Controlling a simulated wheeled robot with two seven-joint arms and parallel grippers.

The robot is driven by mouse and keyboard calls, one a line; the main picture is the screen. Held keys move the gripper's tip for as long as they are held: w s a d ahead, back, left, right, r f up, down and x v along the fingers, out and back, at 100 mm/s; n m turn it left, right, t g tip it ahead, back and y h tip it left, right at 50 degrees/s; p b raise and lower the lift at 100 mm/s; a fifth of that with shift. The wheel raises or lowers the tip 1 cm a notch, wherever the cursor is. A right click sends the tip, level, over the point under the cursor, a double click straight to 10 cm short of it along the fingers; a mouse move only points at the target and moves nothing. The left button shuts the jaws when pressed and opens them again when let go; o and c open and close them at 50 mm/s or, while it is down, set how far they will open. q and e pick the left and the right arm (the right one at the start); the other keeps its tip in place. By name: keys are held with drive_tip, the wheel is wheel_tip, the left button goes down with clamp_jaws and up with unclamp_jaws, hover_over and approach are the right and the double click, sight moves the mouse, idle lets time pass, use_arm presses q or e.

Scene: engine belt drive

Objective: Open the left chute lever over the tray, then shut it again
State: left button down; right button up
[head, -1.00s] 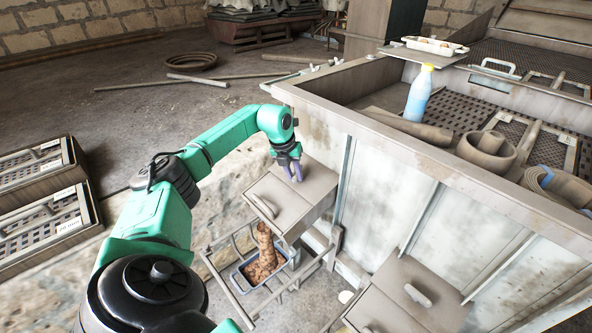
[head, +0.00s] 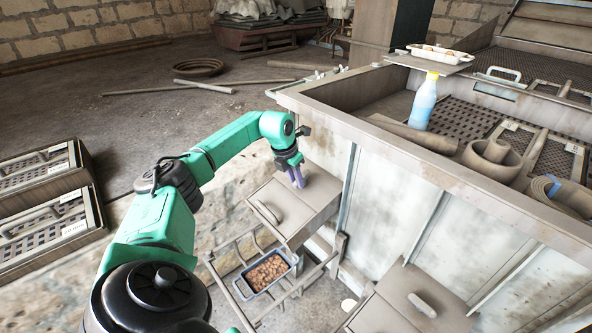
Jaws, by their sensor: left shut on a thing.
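The left chute (head: 315,190) is a worn grey-beige box on the side of the large metal bin, with a bar handle (head: 266,212) on its front. My left gripper (head: 298,180), with purple fingers, is at the chute's upper back part. It is shut on the left chute lever, which the fingers mostly hide, so its exact angle is hard to tell. Below the chute, a blue-rimmed tray (head: 246,290) holds brown pellets and sits in a metal rail frame. No stream falls into it. My right gripper is not in view.
A second chute (head: 395,312) with its own handle is at the lower right. Stacked crates (head: 40,205) are at the left.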

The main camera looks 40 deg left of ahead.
use_arm(q)
drive_tip(key=c, duration=0.7)
unclamp_jaws()
drive_tip(key=shift+r, duration=0.1)
drive_tip(key=b+v, duration=0.1)
drive_tip(key=v, duration=1.3)
drive_tip(key=shift+s+a+r, duration=0.1)
drive_tip(key=shift+r, duration=0.1)
